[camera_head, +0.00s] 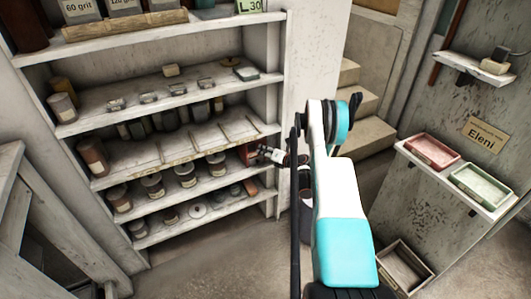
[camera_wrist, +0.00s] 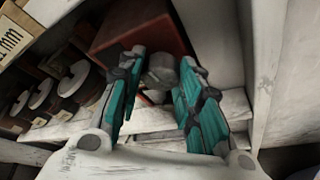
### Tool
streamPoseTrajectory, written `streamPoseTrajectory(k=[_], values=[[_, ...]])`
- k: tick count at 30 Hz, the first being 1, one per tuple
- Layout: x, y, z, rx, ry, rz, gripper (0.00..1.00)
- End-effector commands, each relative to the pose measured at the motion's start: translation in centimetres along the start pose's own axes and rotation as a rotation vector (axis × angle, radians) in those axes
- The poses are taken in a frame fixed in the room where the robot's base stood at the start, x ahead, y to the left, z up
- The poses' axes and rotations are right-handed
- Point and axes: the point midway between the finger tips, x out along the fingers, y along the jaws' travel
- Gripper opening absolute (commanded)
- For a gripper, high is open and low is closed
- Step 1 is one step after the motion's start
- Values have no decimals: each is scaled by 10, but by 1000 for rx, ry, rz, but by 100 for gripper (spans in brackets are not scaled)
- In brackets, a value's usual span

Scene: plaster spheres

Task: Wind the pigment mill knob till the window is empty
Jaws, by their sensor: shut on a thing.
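The pigment mill, a dark red box (camera_wrist: 140,32), sits at the right end of a shelf. It also shows small in the head view (camera_head: 247,153), partly behind my gripper. Its grey rounded knob (camera_wrist: 160,74) sticks out towards me. My gripper (camera_wrist: 162,60) has its teal fingers on either side of the knob and is shut on it. In the head view my gripper (camera_head: 272,156) reaches in from the right at the shelf's end. The mill's window does not show in either view.
The white shelf unit's right side post (camera_wrist: 225,50) stands close to the right of my gripper. Lidded jars (camera_wrist: 80,82) stand to the left in the wrist view. Red and green trays (camera_head: 430,150) lie on a wall shelf at right. Stone steps (camera_head: 360,125) rise behind my arm.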

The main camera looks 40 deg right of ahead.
Motion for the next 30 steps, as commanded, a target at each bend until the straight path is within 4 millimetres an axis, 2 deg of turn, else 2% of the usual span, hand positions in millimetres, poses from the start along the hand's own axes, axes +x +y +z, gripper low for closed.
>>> streamPoseTrajectory(k=[12, 28, 29, 30], values=[[0, -2, 1, 167, 5, 69, 9], [0, -3, 0, 186, 6, 76, 9], [0, -3, 0, 186, 6, 76, 37], [0, -3, 0, 186, 6, 76, 46]])
